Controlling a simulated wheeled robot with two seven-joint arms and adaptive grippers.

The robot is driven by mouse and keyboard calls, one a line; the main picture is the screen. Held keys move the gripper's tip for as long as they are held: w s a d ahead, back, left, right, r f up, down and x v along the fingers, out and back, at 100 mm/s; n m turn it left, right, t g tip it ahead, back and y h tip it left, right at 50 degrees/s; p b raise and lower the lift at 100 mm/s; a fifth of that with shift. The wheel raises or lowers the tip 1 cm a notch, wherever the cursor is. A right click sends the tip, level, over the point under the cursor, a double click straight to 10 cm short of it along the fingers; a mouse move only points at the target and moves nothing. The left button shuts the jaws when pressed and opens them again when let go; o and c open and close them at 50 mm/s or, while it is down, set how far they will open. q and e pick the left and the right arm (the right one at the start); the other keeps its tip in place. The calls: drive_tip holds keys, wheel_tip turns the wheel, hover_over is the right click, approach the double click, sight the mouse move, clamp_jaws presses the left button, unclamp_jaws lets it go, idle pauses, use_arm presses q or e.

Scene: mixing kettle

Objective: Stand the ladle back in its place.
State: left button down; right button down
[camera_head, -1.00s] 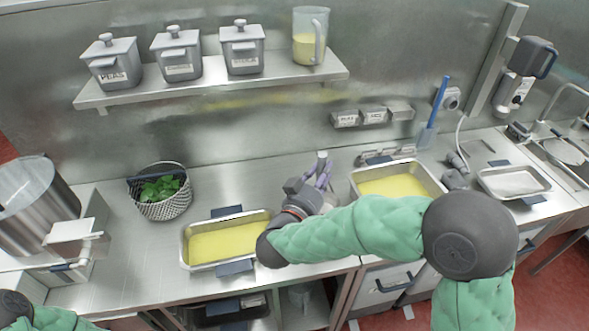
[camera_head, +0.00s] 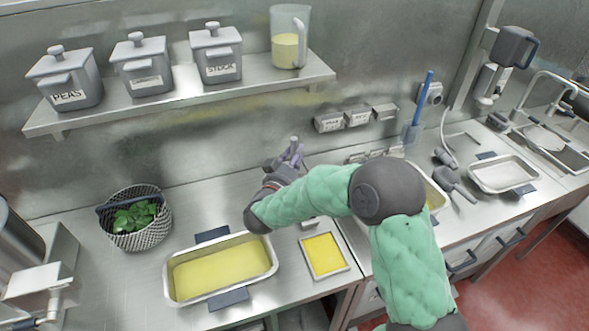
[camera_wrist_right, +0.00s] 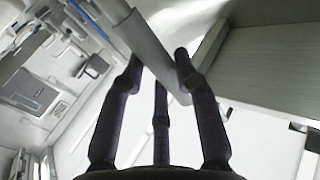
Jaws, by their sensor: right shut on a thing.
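My right gripper (camera_head: 291,160) is at the back of the counter, near the wall. In the right wrist view its dark fingers (camera_wrist_right: 160,75) are shut on a smooth grey bar (camera_wrist_right: 150,42), which looks like the ladle's handle. Its pale top end (camera_head: 294,142) sticks up above the fingers in the head view. The ladle's bowl cannot be made out, and I cannot tell whether its lower end touches anything. I cannot pick out the ladle's place; my right arm covers part of the counter. My left gripper is not in view.
A long tray of yellow liquid (camera_head: 220,268) and a small square yellow tray (camera_head: 325,256) lie in front of my right arm. A basket of greens (camera_head: 137,222) stands left. A blue-handled tool (camera_head: 425,95) stands upright at right. The shelf (camera_head: 190,92) holds lidded pots and a jug.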

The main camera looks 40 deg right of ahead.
wheel_tip(320, 180, down, 7)
drive_tip(key=w+d+b, duration=0.1)
drive_tip(key=w+d, duration=0.1)
drive_tip(key=shift+w+r+b, duration=0.15)
drive_tip(key=shift+w+b, duration=0.15)
drive_tip(key=shift+b, duration=0.05)
drive_tip(key=shift+f, duration=0.25)
drive_tip(key=c, duration=0.9)
unclamp_jaws()
drive_tip(key=p+v, duration=0.1)
drive_tip(key=v, duration=1.1)
drive_tip(key=shift+a+r, duration=0.1)
drive_tip(key=shift+r, duration=0.05)
